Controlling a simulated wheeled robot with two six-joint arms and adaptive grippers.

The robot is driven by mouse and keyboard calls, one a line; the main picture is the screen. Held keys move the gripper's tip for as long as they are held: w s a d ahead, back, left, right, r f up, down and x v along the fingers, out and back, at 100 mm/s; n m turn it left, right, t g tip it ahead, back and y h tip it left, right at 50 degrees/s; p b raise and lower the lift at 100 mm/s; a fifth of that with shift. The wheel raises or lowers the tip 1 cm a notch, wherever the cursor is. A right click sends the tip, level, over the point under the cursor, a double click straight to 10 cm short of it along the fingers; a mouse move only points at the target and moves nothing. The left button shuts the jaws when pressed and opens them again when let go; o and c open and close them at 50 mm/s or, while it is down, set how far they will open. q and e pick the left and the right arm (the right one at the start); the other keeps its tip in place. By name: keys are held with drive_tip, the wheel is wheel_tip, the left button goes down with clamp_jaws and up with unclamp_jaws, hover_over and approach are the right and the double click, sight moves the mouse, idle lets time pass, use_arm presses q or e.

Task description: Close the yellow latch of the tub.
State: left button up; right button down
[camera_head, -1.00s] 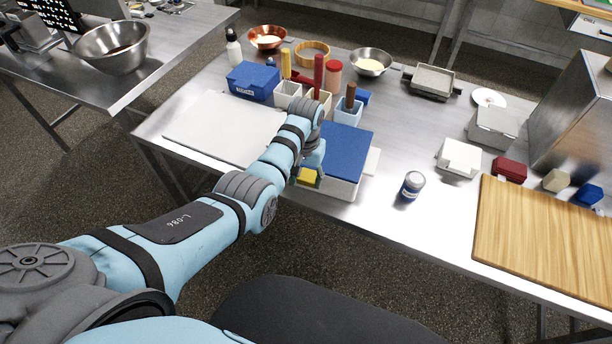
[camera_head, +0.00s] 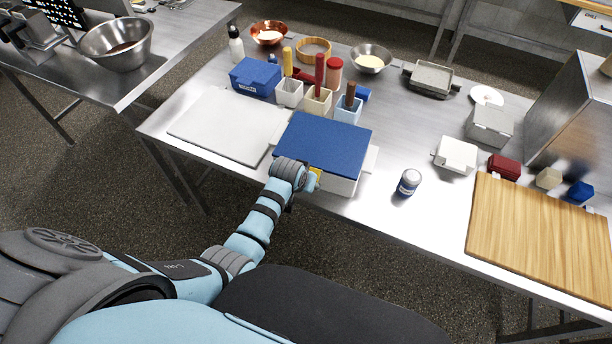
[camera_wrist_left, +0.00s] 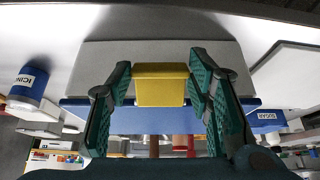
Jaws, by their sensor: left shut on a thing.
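The white tub with a blue lid (camera_head: 325,143) stands near the front edge of the table, its lid lying flat on top. Its yellow latch (camera_head: 317,174) is on the front side, partly hidden by my left wrist. The white tub wall (camera_wrist_left: 100,68) and the blue lid edge (camera_wrist_left: 85,112) show behind. I cannot tell whether the latch is fastened. My right gripper is out of view.
A pale board (camera_head: 225,127) lies left of the tub. A small labelled jar (camera_head: 409,182) stands to its right, with free table between. Containers with coloured handles (camera_head: 318,100) stand behind the tub. A wooden board (camera_head: 540,228) lies at the right.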

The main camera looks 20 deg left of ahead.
use_arm(q)
drive_tip(key=f+t+b, duration=0.2)
drive_tip(key=t+b, duration=0.1)
drive_tip(key=b, duration=0.3)
drive_tip(key=w+f+t+b, duration=0.1)
drive_tip(key=f+t+b, duration=0.1)
drive_tip(key=t+b, duration=0.2)
drive_tip(key=f+t+b, duration=0.2)
drive_tip(key=t+b, duration=0.1)
drive_tip(key=b, duration=0.6)
drive_tip(key=shift+w+t+b, duration=0.3)
drive_tip(key=shift+w+t, duration=0.05)
drive_tip(key=shift+t, duration=0.05)
drive_tip(key=shift+r, duration=0.25)
drive_tip(key=o, duration=1.2)
drive_tip(key=shift+w, duration=0.1)
drive_tip(key=shift+c, duration=0.2)
drive_tip(key=s, duration=0.7)
drive_tip(key=shift+s+r, duration=0.25)
drive_tip(key=shift+r, duration=0.2)
